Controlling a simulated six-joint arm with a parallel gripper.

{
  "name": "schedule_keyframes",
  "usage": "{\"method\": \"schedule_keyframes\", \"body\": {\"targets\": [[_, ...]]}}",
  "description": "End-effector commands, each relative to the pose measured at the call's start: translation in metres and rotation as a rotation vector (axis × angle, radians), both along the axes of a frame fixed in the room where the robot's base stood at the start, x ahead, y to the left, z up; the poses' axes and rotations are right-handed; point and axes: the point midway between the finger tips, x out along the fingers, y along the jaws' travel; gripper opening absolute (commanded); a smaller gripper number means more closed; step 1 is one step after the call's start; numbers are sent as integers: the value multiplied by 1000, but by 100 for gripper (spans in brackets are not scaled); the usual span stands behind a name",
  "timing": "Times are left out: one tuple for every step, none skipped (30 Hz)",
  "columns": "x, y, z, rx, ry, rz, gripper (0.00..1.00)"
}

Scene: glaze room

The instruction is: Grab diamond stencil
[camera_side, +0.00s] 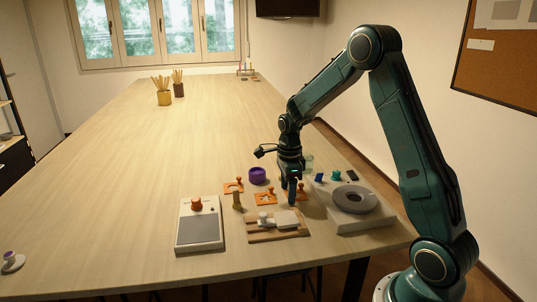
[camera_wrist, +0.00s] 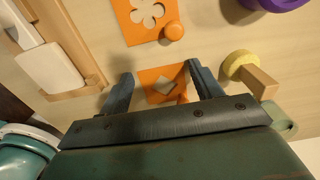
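The diamond stencil (camera_wrist: 149,73) is a flat orange plate with a diamond-shaped hole. In the wrist view it lies between and just beyond my fingertips, its lower part hidden by my gripper. In the side view the orange stencil (camera_side: 303,197) shows just right of my gripper (camera_side: 291,200), which points straight down close above the table. My gripper (camera_wrist: 161,74) is open in the wrist view, with its fingers on either side of the stencil and apart. Part of an orange knob shows at the gripper's edge; whether the fingers touch anything is unclear.
A wooden board with a pale block (camera_side: 286,219), a yellow round piece with a wooden handle (camera_wrist: 240,65), a purple bowl (camera_side: 258,176) and a wheel unit (camera_side: 354,199) crowd around.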

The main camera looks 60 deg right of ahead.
Motion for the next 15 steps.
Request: {"method": "schedule_keyframes", "body": {"targets": [[0, 0, 0, 0, 0, 0, 54], [0, 0, 0, 0, 0, 0, 49], [0, 0, 0, 0, 0, 0, 41], [0, 0, 0, 0, 0, 0, 35], [0, 0, 0, 0, 0, 0, 32], [0, 0, 0, 0, 0, 0, 32], [0, 0, 0, 0, 0, 0, 32], [0, 0, 0, 0, 0, 0, 32], [0, 0, 0, 0, 0, 0, 32], [0, 0, 0, 0, 0, 0, 32], [0, 0, 0, 0, 0, 0, 32], [0, 0, 0, 0, 0, 0, 32], [0, 0, 1, -1, -1, 0, 32], [0, 0, 1, -1, -1, 0, 32], [0, 0, 2, -1, -1, 0, 32]]}}
